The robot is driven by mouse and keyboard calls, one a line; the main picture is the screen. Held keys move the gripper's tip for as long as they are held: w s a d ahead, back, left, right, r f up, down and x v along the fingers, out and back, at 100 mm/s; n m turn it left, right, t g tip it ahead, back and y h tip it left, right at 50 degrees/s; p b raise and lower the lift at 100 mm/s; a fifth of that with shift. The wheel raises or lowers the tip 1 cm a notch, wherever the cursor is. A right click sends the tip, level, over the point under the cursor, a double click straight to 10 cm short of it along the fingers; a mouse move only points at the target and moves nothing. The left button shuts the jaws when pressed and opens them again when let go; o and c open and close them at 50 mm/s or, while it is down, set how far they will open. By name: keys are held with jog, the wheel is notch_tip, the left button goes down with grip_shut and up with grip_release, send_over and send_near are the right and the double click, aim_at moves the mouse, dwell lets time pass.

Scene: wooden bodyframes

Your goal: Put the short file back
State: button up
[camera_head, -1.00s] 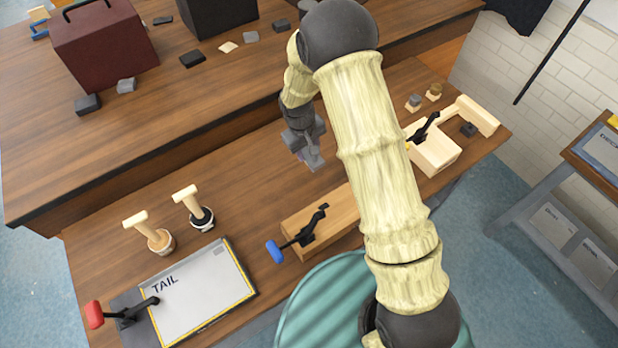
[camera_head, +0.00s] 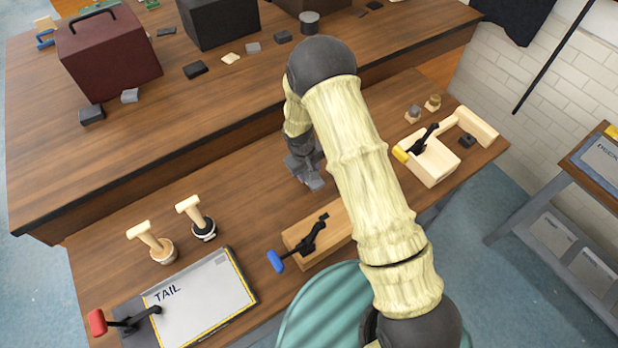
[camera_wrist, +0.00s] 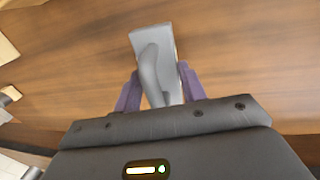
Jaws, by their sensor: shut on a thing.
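My gripper (camera_head: 304,172) is over the middle of the front wooden bench, partly behind my arm in the head view. In the wrist view its purple fingers (camera_wrist: 158,90) are shut on a grey flat tool (camera_wrist: 168,42) with a raised, rounded handle. It may be the short file, but no label shows. The tool's grey lower end also shows under the gripper in the head view (camera_head: 314,184). I cannot tell whether it touches the bench or hangs just above it.
A wooden block with a blue-handled clamp (camera_head: 318,236) lies in front of the gripper. Two wooden-handled tools stand in cups (camera_head: 163,248) (camera_head: 203,229) to the left, behind the TAIL board (camera_head: 205,300). A pale wooden fixture (camera_head: 432,163) is at right. Bare bench (camera_head: 250,190) lies left of the gripper.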

aim_at(308, 175)
jog(key=shift+f+p, duration=0.55)
jog(key=shift+f, duration=1.45)
jog(key=shift+f, duration=0.2)
jog(key=o, duration=1.2)
jog(key=shift+r, duration=0.1)
jog(key=shift+r, duration=0.15)
jog(key=shift+w+a+r+b, duration=0.15)
jog(key=shift+r+b, duration=0.15)
jog(key=shift+r, duration=0.25)
notch_tip(308, 175, up, 11)
jog(key=s+a+b, duration=0.1)
jog(key=b, duration=0.1)
jog(key=shift+s+f+b, duration=0.2)
jog(key=shift+b, duration=0.15)
